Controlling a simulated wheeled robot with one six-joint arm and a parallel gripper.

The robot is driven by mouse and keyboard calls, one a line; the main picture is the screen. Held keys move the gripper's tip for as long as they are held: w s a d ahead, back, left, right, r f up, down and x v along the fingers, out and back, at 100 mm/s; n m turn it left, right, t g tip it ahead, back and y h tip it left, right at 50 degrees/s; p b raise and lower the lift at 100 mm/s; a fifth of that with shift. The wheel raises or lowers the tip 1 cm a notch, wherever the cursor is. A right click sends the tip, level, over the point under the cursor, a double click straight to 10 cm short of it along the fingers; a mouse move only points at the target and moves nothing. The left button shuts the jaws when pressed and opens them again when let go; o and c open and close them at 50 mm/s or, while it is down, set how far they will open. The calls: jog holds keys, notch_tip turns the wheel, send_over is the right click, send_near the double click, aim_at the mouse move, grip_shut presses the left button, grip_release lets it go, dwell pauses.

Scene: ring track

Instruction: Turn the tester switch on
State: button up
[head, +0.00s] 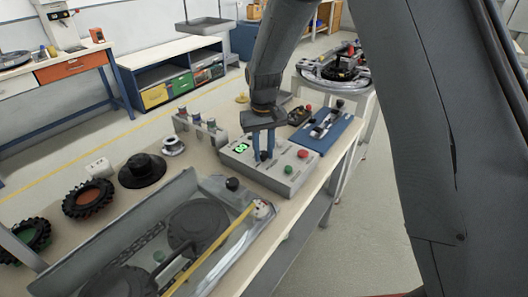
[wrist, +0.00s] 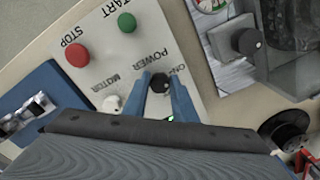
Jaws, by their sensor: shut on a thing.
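The tester is a light grey box (head: 246,170) on the bench, with a lit green display (head: 239,148). In the wrist view its panel (wrist: 122,60) reads START, STOP, POWER and MOTOR. The black power switch knob (wrist: 160,84) sits below the POWER label, near an ON mark. My gripper (head: 263,156) points down at the panel; in the wrist view its two blue fingers stand on either side of the knob, shut on it. The knob's exact turn angle is hard to tell.
A red button (wrist: 77,54) and a green button (wrist: 127,22) are on the same panel. A grey open case (head: 150,225) is at the near left. Black wheels (head: 88,198) lie farther left.

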aim_at(264, 153)
jog(key=n, duration=0.5)
jog(key=shift+n, duration=0.3)
dwell(0.4)
jog(key=o, duration=1)
jog(key=shift+o, duration=0.2)
jog(key=shift+r+b, duration=1.15)
jog(key=shift+r, duration=2.75)
